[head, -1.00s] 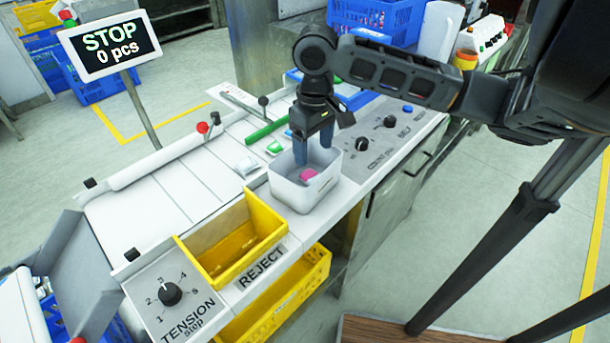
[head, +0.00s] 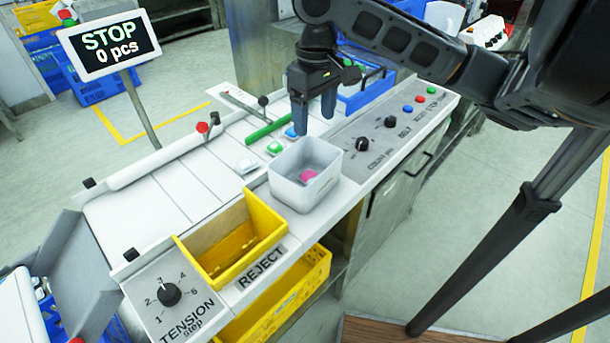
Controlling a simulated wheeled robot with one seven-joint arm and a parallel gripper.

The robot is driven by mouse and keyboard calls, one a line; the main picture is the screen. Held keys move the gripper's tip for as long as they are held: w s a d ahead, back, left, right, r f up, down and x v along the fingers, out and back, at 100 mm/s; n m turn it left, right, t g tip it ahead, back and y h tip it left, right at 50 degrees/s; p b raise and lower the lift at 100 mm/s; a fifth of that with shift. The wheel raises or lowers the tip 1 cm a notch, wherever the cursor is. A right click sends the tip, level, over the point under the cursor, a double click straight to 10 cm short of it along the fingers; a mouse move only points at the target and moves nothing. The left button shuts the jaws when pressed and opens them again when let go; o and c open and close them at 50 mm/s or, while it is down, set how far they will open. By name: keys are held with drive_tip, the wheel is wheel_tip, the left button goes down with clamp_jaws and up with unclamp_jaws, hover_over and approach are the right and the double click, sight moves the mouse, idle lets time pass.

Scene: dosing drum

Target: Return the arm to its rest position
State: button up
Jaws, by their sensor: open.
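My gripper (head: 315,122) hangs from my arm above the far edge of the white bin, with its two fingers apart and nothing between them. The fingertips point down and are clear of the bin. The white bin (head: 288,192) stands on the white machine top, and a pink piece (head: 308,176) lies inside it.
A yellow reject tray (head: 210,268) stands nearer, beside the tension knob (head: 169,294). Green and white pieces (head: 274,148) lie on the belt left of the bin. A control panel with knobs (head: 362,144) lies to the right. A blue tray (head: 362,100) stands behind. The sign (head: 108,44) reads STOP, 0 pcs.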

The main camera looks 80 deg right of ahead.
idle(0.3)
drive_tip(key=w+a+r+n+t+y, duration=0.1)
drive_tip(key=w+a+t, duration=0.4)
drive_tip(key=w, duration=0.6)
drive_tip(key=w+a+r+t+y, duration=0.1)
drive_tip(key=w+a+r+t, duration=0.25)
drive_tip(key=w+a, duration=0.35)
drive_tip(key=w+a+r+m+t+y, duration=0.1)
drive_tip(key=w+a+r+t, duration=0.25)
drive_tip(key=a, duration=0.55)
drive_tip(key=w+a+r+t+y, duration=0.2)
drive_tip(key=w+a+t, duration=0.2)
drive_tip(key=w+a, duration=0.25)
drive_tip(key=s+a+f+m+h, duration=0.1)
drive_tip(key=s+a+f+h, duration=0.25)
drive_tip(key=s+f, duration=0.45)
drive_tip(key=s+a+f+m+h, duration=0.1)
drive_tip(key=s+a+f+h, duration=0.35)
drive_tip(key=s, duration=0.65)
drive_tip(key=s+d+f+n+y, duration=0.1)
drive_tip(key=s+n, duration=0.3)
drive_tip(key=s, duration=0.5)
drive_tip(key=s+d+f+n+g+y, duration=0.1)
drive_tip(key=s+n, duration=0.3)
drive_tip(key=s, duration=0.5)
drive_tip(key=shift+s+d+y, duration=0.35)
drive_tip(key=shift+d+y, duration=0.15)
drive_tip(key=shift+d, duration=0.35)
